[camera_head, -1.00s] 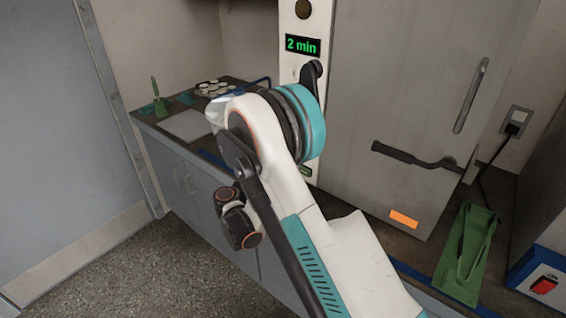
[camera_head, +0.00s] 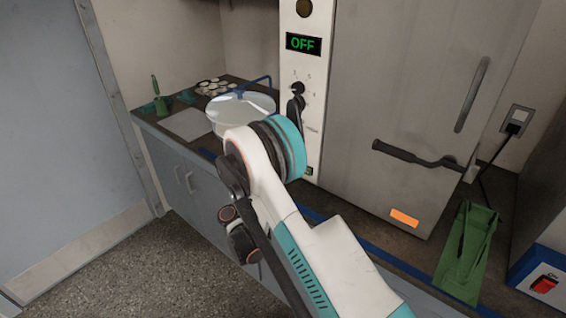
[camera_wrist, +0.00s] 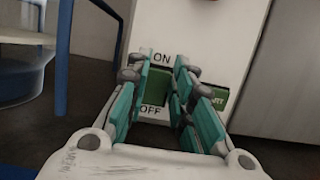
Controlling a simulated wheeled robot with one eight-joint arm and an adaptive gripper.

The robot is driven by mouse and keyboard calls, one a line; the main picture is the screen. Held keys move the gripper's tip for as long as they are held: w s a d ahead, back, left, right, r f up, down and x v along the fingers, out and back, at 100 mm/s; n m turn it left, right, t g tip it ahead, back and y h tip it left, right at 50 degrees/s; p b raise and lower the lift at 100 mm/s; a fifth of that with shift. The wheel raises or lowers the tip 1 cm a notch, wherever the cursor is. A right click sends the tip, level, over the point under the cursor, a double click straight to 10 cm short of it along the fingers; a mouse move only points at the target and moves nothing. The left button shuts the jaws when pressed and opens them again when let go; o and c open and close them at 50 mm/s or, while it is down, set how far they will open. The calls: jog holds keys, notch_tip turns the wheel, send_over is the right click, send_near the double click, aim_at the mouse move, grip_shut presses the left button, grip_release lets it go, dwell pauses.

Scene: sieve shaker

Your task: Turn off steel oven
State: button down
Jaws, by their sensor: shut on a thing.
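The steel oven (camera_head: 410,80) stands at the back right with its door shut, and its display (camera_head: 303,43) reads OFF. A black dial (camera_head: 298,88) sits below the display. In the wrist view, a green power switch (camera_wrist: 155,90) on the white panel is labelled ON above and OFF below. My gripper (camera_wrist: 168,70) is at this switch, its teal fingers on either side of it and shut on it. The fingers partly cover the switch.
A round glass-lidded vessel (camera_head: 241,112) stands left of the oven. A green tool (camera_head: 466,252) lies at the right on the counter, near a box with a red switch (camera_head: 544,285). The door handle (camera_head: 418,158) sticks out. The floor at the lower left is clear.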

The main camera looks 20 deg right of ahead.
jog(key=c, duration=1.4)
grip_release()
jog(key=shift+a, duration=0.1)
jog(key=v, duration=0.7)
jog(key=shift+s+a+f, duration=0.1)
jog(key=shift+s, duration=0.05)
jog(key=shift+a, duration=0.1)
